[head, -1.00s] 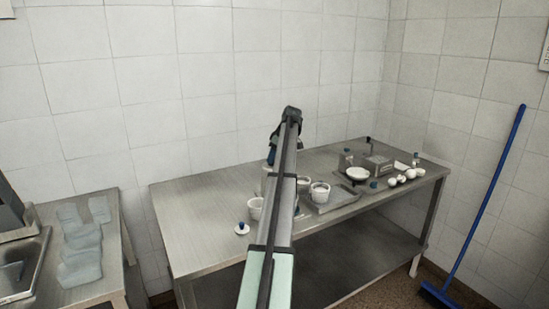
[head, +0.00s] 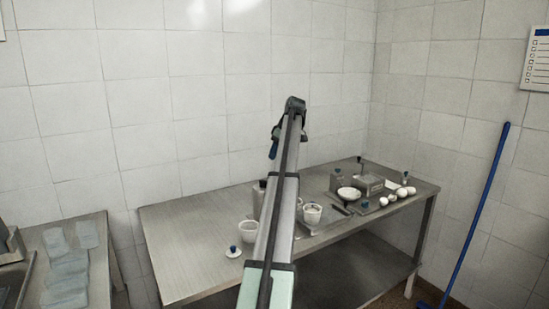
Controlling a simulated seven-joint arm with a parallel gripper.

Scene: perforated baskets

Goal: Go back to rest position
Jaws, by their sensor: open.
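My arm reaches up and away through the middle of the head view, above the metal table (head: 190,245). The dark and blue end that looks like my gripper (head: 274,148) hangs at its far end, left of the arm, in front of the tiled wall. It is open and small in the picture; the fingers are hard to make out. I see nothing held in it. It appears clear of the table and its objects.
White containers (head: 312,212) stand beside my arm, partly hidden. A blue-knobbed white lid (head: 233,252) lies left. A white bowl (head: 348,193), a metal box (head: 368,184) and small white items (head: 393,196) are right. Clear plastic containers (head: 66,270) stand far left. A blue broom (head: 478,215) leans right.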

